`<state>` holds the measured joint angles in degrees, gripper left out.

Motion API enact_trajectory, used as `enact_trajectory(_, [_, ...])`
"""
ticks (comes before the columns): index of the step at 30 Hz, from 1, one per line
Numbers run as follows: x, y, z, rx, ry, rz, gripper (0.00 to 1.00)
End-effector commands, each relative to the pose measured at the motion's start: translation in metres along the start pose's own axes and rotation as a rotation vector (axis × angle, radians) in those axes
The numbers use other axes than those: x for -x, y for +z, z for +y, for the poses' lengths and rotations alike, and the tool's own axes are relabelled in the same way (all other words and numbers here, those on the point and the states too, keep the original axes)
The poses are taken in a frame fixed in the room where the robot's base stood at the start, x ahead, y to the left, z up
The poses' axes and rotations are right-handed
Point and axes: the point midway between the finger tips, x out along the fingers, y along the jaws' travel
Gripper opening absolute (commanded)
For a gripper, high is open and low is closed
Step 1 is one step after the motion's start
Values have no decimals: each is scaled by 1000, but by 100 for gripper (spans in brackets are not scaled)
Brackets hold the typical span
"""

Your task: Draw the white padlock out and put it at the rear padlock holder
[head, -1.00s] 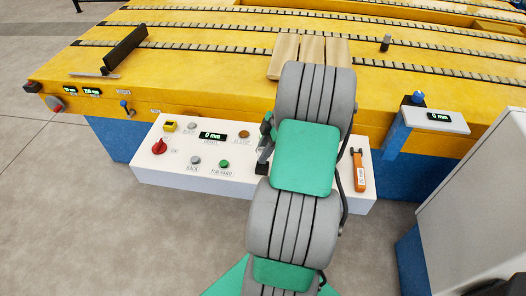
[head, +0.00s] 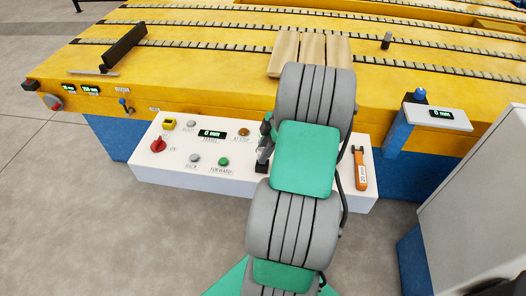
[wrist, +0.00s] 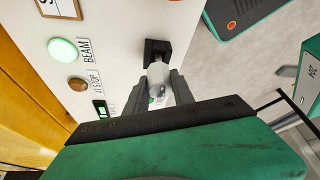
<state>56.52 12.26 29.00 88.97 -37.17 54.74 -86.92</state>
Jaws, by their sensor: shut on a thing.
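The white padlock (wrist: 159,74) is between the two fingers of my gripper (wrist: 162,82) in the wrist view, and the fingers are shut on it. Its far end meets a black holder block (wrist: 155,50) on the white panel; I cannot tell whether it is still engaged there. In the head view my gripper (head: 266,147) is at the panel's middle, partly hidden by my arm, with the black block (head: 261,166) just below it. I cannot identify the rear padlock holder with certainty.
The white control panel (head: 200,174) carries a red knob (head: 158,145), several buttons and a display. An orange tagged device (head: 360,172) is at its right. The yellow table (head: 200,70) lies behind, with wooden boards (head: 311,52). A grey cabinet (head: 480,185) stands at right.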

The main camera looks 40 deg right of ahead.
Motion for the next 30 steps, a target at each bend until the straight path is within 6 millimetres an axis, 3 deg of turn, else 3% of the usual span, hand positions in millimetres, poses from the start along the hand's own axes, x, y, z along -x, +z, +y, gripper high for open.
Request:
enact_trajectory(22, [-22,10,0,0,0,0,0])
enact_trajectory(23, [-22,9,0,0,1,0,30])
enact_trajectory(30, [-21,9,0,0,0,0,50])
